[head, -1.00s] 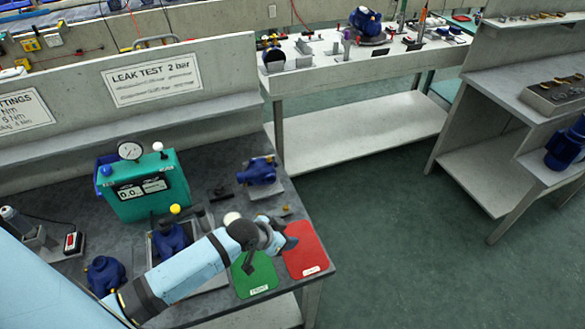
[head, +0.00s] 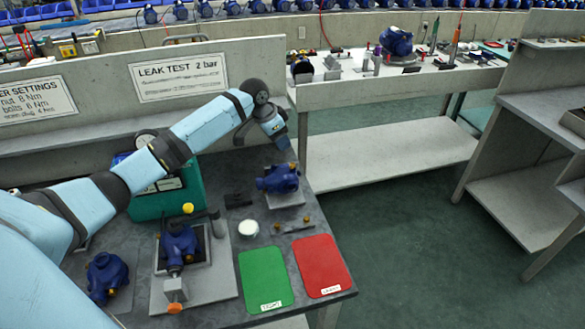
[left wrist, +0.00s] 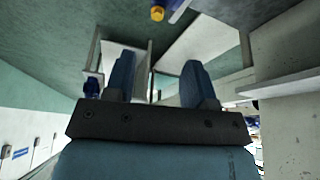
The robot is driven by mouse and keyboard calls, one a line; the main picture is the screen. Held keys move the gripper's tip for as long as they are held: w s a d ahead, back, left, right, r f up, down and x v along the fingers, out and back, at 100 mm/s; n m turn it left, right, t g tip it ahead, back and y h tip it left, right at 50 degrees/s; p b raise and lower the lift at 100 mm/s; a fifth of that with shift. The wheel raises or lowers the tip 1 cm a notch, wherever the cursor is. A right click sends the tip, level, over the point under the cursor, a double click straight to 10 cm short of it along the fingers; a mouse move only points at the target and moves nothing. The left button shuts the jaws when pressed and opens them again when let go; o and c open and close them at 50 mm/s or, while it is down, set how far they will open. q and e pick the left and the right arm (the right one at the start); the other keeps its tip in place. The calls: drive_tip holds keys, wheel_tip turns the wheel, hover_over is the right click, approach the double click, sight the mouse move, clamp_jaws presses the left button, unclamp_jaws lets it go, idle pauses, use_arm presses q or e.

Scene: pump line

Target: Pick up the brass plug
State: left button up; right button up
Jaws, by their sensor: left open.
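A small brass-coloured piece (head: 277,227), which looks like the brass plug, lies on the grey bench (head: 222,184) beside a short rod (head: 298,228), just behind the green and red mats. My left gripper (head: 282,140) is raised over the far right of the bench, beyond the plug and apart from it. It also shows in the left wrist view (left wrist: 158,78), with its two blue fingers apart and nothing between them. A yellow-ended object (left wrist: 157,13) at the top of that view is too unclear to name. My right gripper is not in view.
A blue pump (head: 278,178) stands on a plate below my left gripper. A white round cap (head: 248,228), a green mat (head: 265,278) and a red mat (head: 321,266) lie nearby. Another pump (head: 179,243) sits in a fixture. The green tester (head: 148,206) is partly behind my arm.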

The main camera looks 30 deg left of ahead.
use_arm(q)
hover_over(292, 164)
drive_tip(key=s+a, duration=0.1)
drive_tip(key=s, duration=0.1)
drive_tip(key=f, duration=0.4)
drive_tip(key=shift+w+a+f, duration=0.1)
drive_tip(key=shift+a+f, duration=0.05)
drive_tip(key=shift+a, duration=0.05)
drive_tip(key=shift+s+b+x, duration=0.15)
drive_tip(key=shift+x, duration=1.2)
drive_tip(key=shift+s+b+x, duration=0.1)
drive_tip(key=shift+b+x, duration=0.05)
drive_tip(key=shift+x, duration=1.15)
drive_tip(key=shift+d, duration=0.1)
clamp_jaws()
